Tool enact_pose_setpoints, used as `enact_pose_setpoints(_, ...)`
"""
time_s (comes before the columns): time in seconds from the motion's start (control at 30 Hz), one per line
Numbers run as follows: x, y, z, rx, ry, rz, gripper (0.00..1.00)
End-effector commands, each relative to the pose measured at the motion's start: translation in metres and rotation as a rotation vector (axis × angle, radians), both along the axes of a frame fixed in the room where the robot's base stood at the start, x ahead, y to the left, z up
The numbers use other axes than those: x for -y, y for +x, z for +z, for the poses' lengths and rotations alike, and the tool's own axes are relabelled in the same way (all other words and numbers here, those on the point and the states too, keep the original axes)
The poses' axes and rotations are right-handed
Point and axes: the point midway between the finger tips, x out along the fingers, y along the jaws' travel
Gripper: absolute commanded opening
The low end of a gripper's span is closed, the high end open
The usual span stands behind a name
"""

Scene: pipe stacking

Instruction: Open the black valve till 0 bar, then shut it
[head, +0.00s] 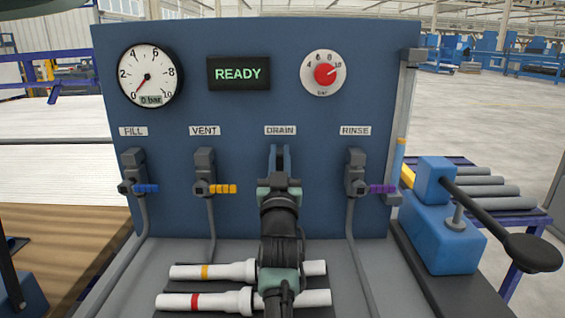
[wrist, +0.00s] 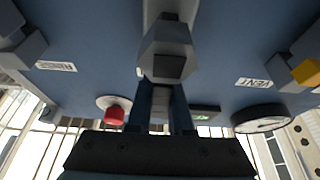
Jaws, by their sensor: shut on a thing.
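The valve under the DRAIN label (head: 280,131) is mostly hidden behind my arm in the head view. In the wrist view its grey body and dark knob end (wrist: 165,50) show just above my fingers. My gripper (head: 280,160) is at this valve, its blue fingers (wrist: 160,108) on either side of the handle and shut on it. The handle is mostly hidden, so its colour and angle are hard to tell. The round gauge (head: 150,76) has its red needle at 0 at lower left, with "0 bar" below. The display (head: 238,73) reads READY.
Blue-handled FILL (head: 146,188), yellow-handled VENT (head: 222,188) and purple-handled RINSE (head: 382,188) valves flank my gripper. A red dial (head: 324,73) is upper right. White pipes (head: 213,271) lie below. A blue pump with a black lever (head: 447,230) stands right.

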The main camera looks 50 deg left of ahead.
Motion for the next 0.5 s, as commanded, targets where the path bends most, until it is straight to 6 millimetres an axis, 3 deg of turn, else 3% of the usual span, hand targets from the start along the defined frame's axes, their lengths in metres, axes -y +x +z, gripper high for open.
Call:
enact_pose_setpoints(0.43,-0.0012,-0.0011,0.0013,0.011,-0.010,-0.001,0.00)
enact_pose_setpoints(0.47,-0.0012,-0.0011,0.0013,0.011,-0.010,-0.001,0.24)
enact_pose_setpoints(0.5,-0.0012,-0.0011,0.0013,0.010,-0.009,0.000,0.31)
